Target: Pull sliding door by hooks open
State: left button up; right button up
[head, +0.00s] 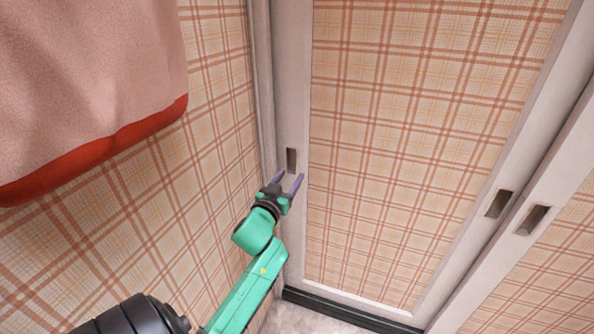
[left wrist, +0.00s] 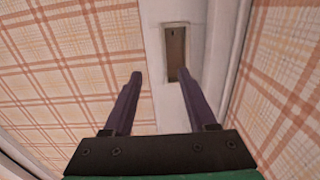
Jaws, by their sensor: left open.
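The sliding door (head: 420,120) has plaid panels in a pale frame and stands against the jamb at its left side. A recessed hook slot (head: 291,160) sits in its left stile; the slot also shows in the left wrist view (left wrist: 176,48). My left gripper (head: 290,178) is open and empty, with its purple fingers just below and in front of the slot. In the left wrist view the right fingertip (left wrist: 184,74) overlaps the slot's lower part; I cannot tell whether it touches. My right gripper is not in view.
A second slot (head: 499,204) is in the door's right stile, beside another slot (head: 533,219) on the neighbouring panel. A pink cloth with a red hem (head: 90,90) hangs at the upper left. A dark sill (head: 350,312) runs under the door.

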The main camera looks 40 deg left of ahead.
aim_at(300, 163)
pick_arm(q)
jog(key=x, duration=0.6)
jog(key=shift+w+a+b, duration=0.1)
jog(key=shift+w+b, duration=0.1)
jog(key=shift+b, duration=0.1)
jog(key=shift+s+r, duration=0.1)
grip_shut()
dwell(0.9)
